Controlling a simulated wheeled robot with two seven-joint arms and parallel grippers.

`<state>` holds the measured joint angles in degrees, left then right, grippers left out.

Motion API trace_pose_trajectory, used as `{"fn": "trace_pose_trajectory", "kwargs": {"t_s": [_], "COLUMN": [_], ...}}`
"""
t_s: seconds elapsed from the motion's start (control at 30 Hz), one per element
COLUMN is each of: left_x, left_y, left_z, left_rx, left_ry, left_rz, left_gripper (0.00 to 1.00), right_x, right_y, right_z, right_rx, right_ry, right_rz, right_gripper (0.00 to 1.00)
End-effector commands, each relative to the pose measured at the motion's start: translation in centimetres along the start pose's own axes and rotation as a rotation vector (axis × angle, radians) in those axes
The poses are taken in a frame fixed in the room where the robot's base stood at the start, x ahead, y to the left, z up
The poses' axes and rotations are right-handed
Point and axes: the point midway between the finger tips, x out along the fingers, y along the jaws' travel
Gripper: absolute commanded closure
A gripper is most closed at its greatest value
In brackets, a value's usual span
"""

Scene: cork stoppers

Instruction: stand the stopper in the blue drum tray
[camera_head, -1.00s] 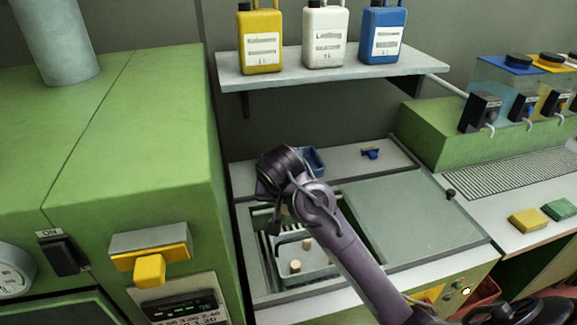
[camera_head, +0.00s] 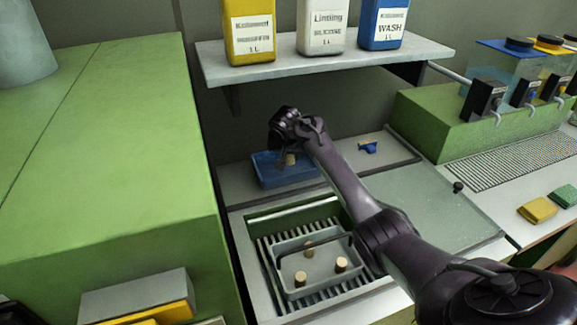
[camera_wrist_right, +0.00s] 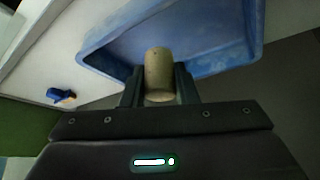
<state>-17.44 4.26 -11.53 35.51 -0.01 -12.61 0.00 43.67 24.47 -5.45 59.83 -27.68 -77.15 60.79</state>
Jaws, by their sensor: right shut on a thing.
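A cork stopper (camera_head: 291,159) is held in my right gripper (camera_head: 286,150), above the near right part of the blue drum tray (camera_head: 272,182). In the right wrist view the stopper (camera_wrist_right: 159,74) sits between the two dark fingers, with the blue tray (camera_wrist_right: 215,62) behind it. The visible tray floor looks empty. I cannot tell whether the stopper touches the tray. My left gripper is not in view.
A grey tray with a handle (camera_head: 289,291) holds 3 corks in the slatted well. A small blue object (camera_head: 368,147) lies right of the drum tray. A shelf (camera_head: 330,66) with bottles hangs above. A green cabinet (camera_head: 120,150) stands left.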

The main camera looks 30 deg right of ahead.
Motion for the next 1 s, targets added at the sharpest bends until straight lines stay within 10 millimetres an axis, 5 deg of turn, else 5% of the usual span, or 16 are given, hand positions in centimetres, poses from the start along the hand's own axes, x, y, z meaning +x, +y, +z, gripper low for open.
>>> {"fn": "trace_pose_trajectory", "kwargs": {"t_s": [0.4, 0.8, 0.83, 1.0], "left_x": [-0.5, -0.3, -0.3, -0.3], "left_y": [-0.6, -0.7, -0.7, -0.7], "left_z": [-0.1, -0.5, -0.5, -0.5], "left_rx": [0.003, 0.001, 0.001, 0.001], "left_ry": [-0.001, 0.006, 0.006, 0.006], "left_rz": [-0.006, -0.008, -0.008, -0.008], "left_gripper": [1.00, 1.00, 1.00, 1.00], "right_x": [4.1, 4.6, 4.5, 4.5], "right_y": [0.1, 0.0, 0.0, 0.0], "right_z": [2.3, 2.6, 2.6, 2.5], "right_rx": [0.002, 0.001, 0.001, 0.001], "right_ry": [0.001, 0.000, 0.001, 0.001], "right_rz": [0.001, 0.000, 0.000, 0.000], "right_gripper": [0.94, 0.94, 0.69, 0.52]}}
